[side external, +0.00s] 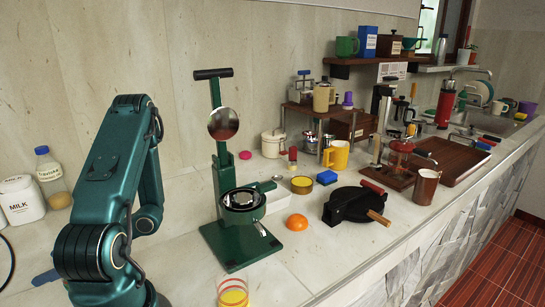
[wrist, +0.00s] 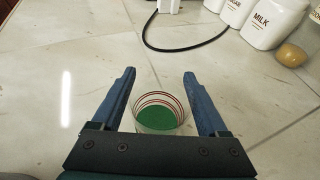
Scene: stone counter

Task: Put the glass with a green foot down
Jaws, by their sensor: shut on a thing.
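The glass with a green foot (wrist: 158,117) is clear with dark red bands near its rim. In the wrist view it sits between the two blue fingers of my gripper (wrist: 160,74), which is shut on it. It looks upright, and I see down into it to the green bottom. I cannot tell whether its foot touches the counter (wrist: 80,60). In the side external view this glass is hidden; a bit of blue finger shows low at the left edge, behind my arm.
Counter around the held glass is clear. Milk and sugar canisters (wrist: 275,22) and a black cable (wrist: 185,48) lie beyond. In the side external view, a yellow-bottomed glass (side external: 232,293), a green press (side external: 240,205) and an orange half (side external: 297,222) stand right of my arm.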

